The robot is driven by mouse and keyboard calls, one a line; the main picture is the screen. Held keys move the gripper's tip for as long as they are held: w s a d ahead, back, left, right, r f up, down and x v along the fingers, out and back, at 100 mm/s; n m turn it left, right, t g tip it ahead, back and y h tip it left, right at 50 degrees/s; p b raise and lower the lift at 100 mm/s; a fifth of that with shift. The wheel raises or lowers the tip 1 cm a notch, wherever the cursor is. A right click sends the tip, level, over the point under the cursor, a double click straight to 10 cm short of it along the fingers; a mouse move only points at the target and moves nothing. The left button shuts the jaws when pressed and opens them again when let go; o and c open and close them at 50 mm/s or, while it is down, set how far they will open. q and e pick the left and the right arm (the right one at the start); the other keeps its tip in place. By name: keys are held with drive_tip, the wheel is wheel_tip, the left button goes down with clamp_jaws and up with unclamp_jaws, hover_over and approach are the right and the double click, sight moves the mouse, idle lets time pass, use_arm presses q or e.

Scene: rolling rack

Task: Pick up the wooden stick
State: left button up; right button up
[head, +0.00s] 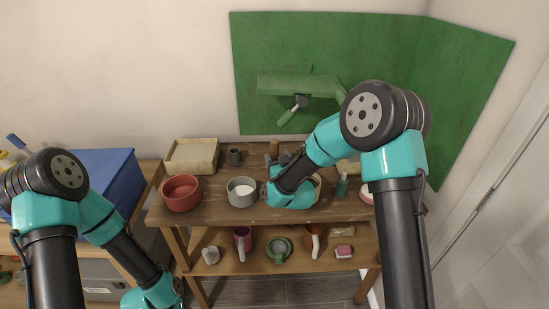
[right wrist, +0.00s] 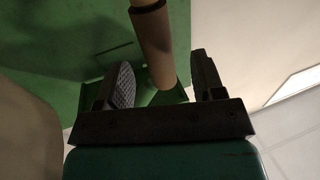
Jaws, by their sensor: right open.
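The wooden stick (right wrist: 152,40) is a plain brown cylinder. In the right wrist view it comes down from the top edge, and its near end lies in the gap between my right gripper's (right wrist: 162,62) two fingers. The fingers stand apart, with space on both sides of the stick. In the head view the brown top of the stick (head: 275,147) shows upright at the back of the rack's top shelf, just beyond my right gripper (head: 278,159). My right forearm hides its lower part. My left arm hangs low at the left, and its gripper is out of the picture.
The wooden rack (head: 220,218) holds a red pot (head: 181,193), a grey pot (head: 241,191), a beige tray (head: 193,156) and a dark cup (head: 235,157) on top. Mugs stand on its lower shelf. A green panel (head: 375,40) is behind; a blue box (head: 110,175) is left.

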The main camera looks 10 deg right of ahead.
sight(273, 148)
drive_tip(key=shift+w, duration=0.25)
drive_tip(key=shift+w+a+r, duration=0.15)
drive_tip(key=shift+w+a, duration=0.05)
drive_tip(key=shift+w, duration=1.05)
drive_tip(key=shift+w+a+r, duration=0.1)
drive_tip(key=shift+w+a, duration=0.05)
drive_tip(key=shift+w, duration=1.1)
drive_tip(key=shift+c, duration=0.2)
drive_tip(key=c, duration=1)
drive_tip(key=shift+o, duration=0.2)
drive_tip(key=shift+r, duration=0.1)
